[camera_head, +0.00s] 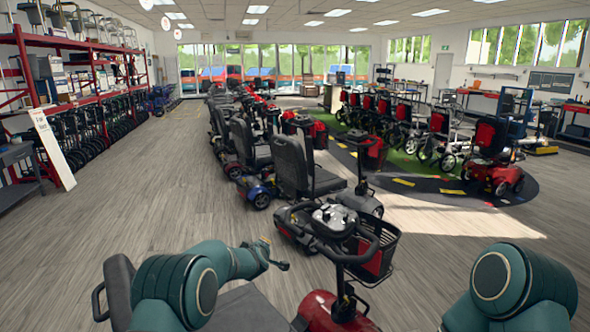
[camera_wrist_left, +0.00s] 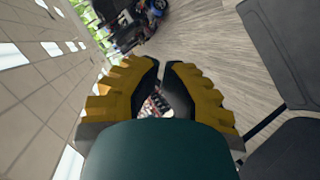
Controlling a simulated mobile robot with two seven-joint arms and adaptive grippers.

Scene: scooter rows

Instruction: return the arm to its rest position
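My left arm (camera_head: 190,285) is teal and comes in at the lower left of the head view. It reaches over the grey seat of the nearest red scooter. My left gripper (camera_head: 275,257) is small there, to the left of that scooter's handlebars (camera_head: 335,225) and apart from them. In the left wrist view its yellow and black fingers (camera_wrist_left: 162,68) nearly meet at the tips, with nothing held between them. Part of my right arm (camera_head: 515,290) shows at the lower right of the head view. My right gripper is out of the picture.
The red scooter (camera_head: 335,312) with a black basket (camera_head: 372,258) stands close in front. A row of scooters (camera_head: 265,150) runs away behind it. Red shelving (camera_head: 75,70) stands along the left wall.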

